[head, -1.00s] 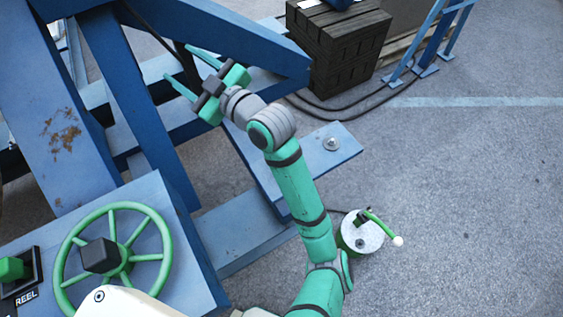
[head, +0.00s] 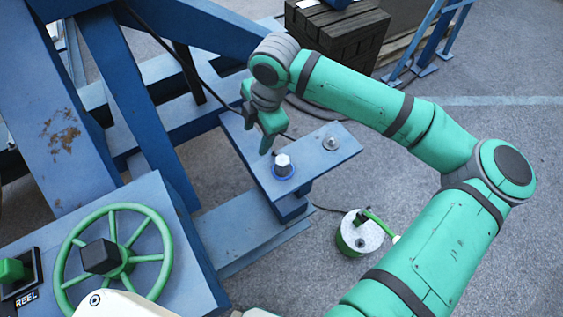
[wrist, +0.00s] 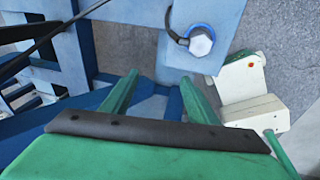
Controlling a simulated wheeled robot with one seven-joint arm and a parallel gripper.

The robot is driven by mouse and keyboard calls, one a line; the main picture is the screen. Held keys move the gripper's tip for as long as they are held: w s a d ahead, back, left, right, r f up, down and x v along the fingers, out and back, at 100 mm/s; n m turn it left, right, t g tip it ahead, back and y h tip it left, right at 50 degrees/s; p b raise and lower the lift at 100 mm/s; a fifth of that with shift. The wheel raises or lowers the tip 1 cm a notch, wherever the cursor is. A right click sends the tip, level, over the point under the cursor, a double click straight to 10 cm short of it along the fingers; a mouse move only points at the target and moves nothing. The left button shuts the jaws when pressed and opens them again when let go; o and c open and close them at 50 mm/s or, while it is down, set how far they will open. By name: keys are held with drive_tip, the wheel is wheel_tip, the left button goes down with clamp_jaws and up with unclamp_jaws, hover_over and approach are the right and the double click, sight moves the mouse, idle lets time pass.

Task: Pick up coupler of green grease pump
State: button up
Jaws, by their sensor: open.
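A silver hexagonal fitting with a blue ring (head: 284,164) stands upright on the blue plate (head: 313,170). It also shows at the top of the wrist view (wrist: 200,40), with a short dark hose curving to it. I cannot tell whether it is the coupler of the green pump. The green grease pump (head: 352,238), with a pale lid and green handle, stands on the floor. A dark hose leads from it towards the plate and goes out of sight. My gripper (head: 257,138) is open and empty beside the fitting, its fingers (wrist: 160,98) apart from it.
A round metal fitting (head: 331,143) sits near the plate's right end. A thin black cable (head: 210,93) runs past my gripper. A green handwheel (head: 115,256) is at lower left. Dark crates (head: 338,35) stand behind. The floor at right is clear.

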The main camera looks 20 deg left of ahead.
sight(283, 159)
drive_tip(key=d, duration=0.2)
drive_tip(key=d+h, duration=0.1)
drive_tip(key=d, duration=0.1)
drive_tip(key=w+d+h, duration=0.1)
drive_tip(key=d, duration=0.1)
drive_tip(key=shift+d, duration=0.15)
drive_tip(key=shift+s+d+f+h, duration=0.1)
drive_tip(key=shift+d+h, duration=0.05)
drive_tip(key=shift+h, duration=0.15)
drive_tip(key=f, duration=0.5)
drive_tip(key=shift+d, duration=0.2)
drive_tip(key=shift+s+a+f, duration=0.1)
drive_tip(key=shift+f, duration=1.25)
drive_tip(key=shift+s+a+f, duration=0.1)
drive_tip(key=shift+f, duration=1.25)
drive_tip(key=shift+w, duration=0.1)
drive_tip(key=c, duration=1.2)
drive_tip(key=shift+c, duration=0.6)
drive_tip(key=shift+w+d+r, duration=0.1)
